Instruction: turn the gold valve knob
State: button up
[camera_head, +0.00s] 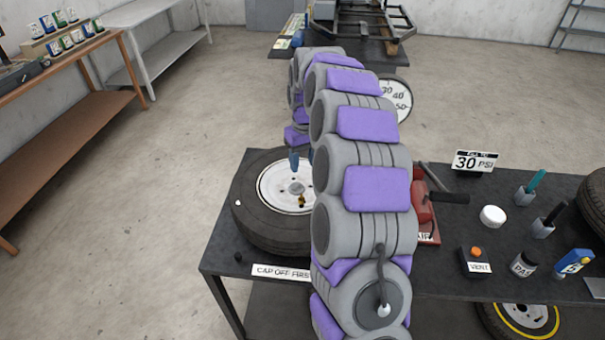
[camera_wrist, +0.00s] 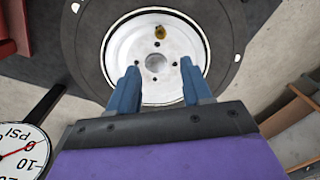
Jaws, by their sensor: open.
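In the wrist view the gold knob (camera_wrist: 160,33) sits on the rim beyond the hub centre. The black tire (camera_head: 262,229) lies flat on the dark table. My gripper (camera_wrist: 158,88) has two blue fingers standing apart, with nothing between them; the hub shows in the gap and the knob lies farther out, clear of the fingertips. In the head view the gripper (camera_head: 294,160) is over the rim, partly hidden by my arm.
A "CAP OFF FIRST" label (camera_head: 281,272) is at the table's front edge. A red air unit (camera_head: 422,205), a "30 PSI" sign (camera_head: 475,161) and a vent button box (camera_head: 477,260) stand to the right. A round gauge (camera_head: 397,101) shows behind my arm.

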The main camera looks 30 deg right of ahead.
notch_tip(320, 180, up, 4)
jog(key=shift+d, duration=0.1)
dwell(0.6)
